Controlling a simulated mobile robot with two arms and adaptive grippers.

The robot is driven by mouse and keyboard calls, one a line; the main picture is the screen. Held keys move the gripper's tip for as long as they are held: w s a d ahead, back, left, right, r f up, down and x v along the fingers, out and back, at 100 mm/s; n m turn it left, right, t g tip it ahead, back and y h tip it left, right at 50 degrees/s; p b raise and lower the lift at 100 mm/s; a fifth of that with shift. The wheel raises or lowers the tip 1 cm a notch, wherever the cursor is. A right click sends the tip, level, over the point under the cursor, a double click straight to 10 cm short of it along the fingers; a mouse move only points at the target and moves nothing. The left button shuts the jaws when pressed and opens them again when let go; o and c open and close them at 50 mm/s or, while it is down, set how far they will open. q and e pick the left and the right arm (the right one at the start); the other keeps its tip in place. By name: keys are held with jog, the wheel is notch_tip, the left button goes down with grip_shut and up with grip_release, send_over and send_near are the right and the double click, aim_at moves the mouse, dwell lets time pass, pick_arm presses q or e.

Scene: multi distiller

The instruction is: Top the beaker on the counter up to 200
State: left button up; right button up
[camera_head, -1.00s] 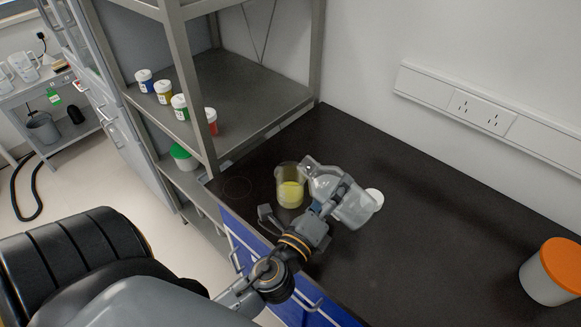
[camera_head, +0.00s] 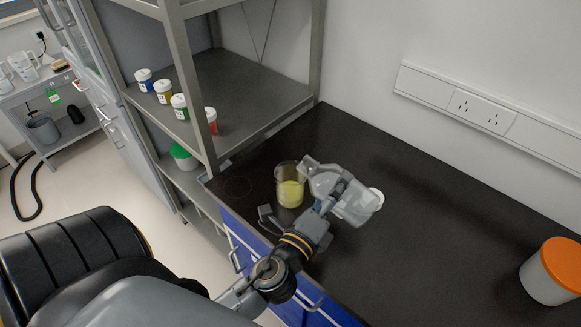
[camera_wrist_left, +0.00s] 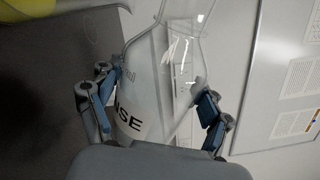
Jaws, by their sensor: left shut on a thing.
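The beaker (camera_head: 289,188) stands upright on the dark counter (camera_head: 430,220) and holds yellow liquid. Its scale cannot be read. My left gripper (camera_head: 332,192) is shut on a clear bottle (camera_head: 322,180), tilted with its upper end at the beaker's right rim. In the left wrist view, my left gripper's blue finger pads (camera_wrist_left: 160,92) press both sides of the bottle (camera_wrist_left: 150,85), whose label shows only "NSE". A yellow edge of the beaker's contents (camera_wrist_left: 80,15) shows at the upper left there. No pouring stream can be made out.
A white tub with an orange lid (camera_head: 552,273) stands at the right. Several small jars (camera_head: 163,91) stand on the metal shelf at left. The counter's right side is mostly clear.

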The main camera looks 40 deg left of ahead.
aim_at(331, 177)
pick_arm(q)
jog(key=shift+r+n, duration=0.3)
jog(key=shift+n, duration=0.2)
jog(key=shift+a+r+n, duration=0.4)
jog(key=shift+r+n, duration=0.3)
jog(key=shift+n, duration=0.2)
dwell(0.9)
jog(key=shift+a+r+n+p, duration=0.1)
jog(key=shift+r+n+p, duration=0.45)
jog(key=shift+n, duration=0.45)
dwell(2.4)
jog(key=shift+r, duration=0.1)
